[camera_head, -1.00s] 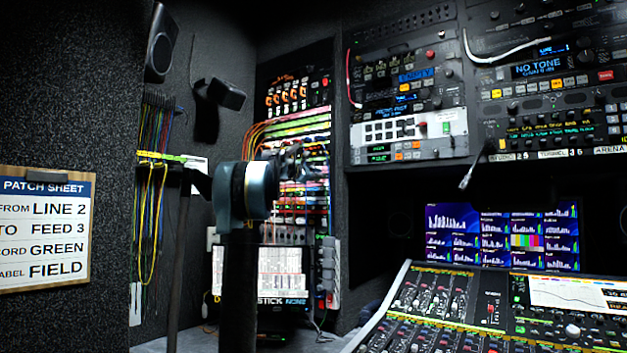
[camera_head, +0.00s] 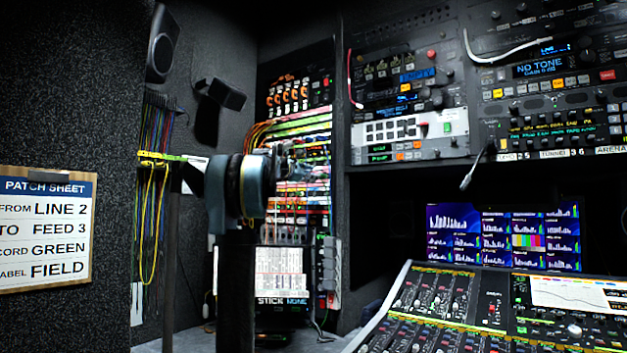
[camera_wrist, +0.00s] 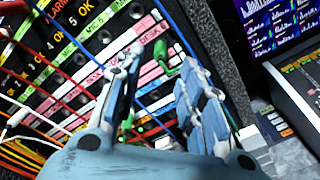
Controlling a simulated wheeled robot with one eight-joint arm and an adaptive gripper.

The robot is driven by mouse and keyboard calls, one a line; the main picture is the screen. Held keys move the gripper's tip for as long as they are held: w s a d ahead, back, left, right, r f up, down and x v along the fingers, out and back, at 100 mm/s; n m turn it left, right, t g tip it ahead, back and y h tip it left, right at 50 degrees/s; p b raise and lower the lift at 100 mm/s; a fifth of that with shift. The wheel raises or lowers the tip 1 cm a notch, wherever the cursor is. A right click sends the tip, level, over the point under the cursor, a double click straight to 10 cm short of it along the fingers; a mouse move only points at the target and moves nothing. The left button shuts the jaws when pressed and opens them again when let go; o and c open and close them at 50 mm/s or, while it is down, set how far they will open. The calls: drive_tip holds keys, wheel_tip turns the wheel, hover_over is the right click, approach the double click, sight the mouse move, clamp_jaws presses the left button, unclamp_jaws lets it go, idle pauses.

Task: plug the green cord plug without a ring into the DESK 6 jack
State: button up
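In the wrist view, my gripper (camera_wrist: 160,62) is open in front of the patch panel, one finger on each side of a green plug (camera_wrist: 160,50). The plug is at the panel just below the pink label strip reading DESK 6 (camera_wrist: 152,34). Gaps show between it and both fingers. I cannot tell whether it sits in a jack or whether it has a ring. Another green piece (camera_wrist: 127,121) shows beside the left finger. The DESK 6 jack itself is not clearly visible. In the head view, my arm hides part of the patch bay (camera_head: 300,185).
Red, blue, white and orange cords (camera_wrist: 45,105) cross the panel around my fingers. More cords hang from a rack (camera_head: 160,157) on the left wall. A mixing desk (camera_head: 450,310) and screens (camera_head: 500,237) stand to the right. A patch sheet (camera_head: 45,228) hangs at left.

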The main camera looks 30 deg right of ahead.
drive_tip(key=v, duration=0.6)
drive_tip(key=shift+a, duration=0.25)
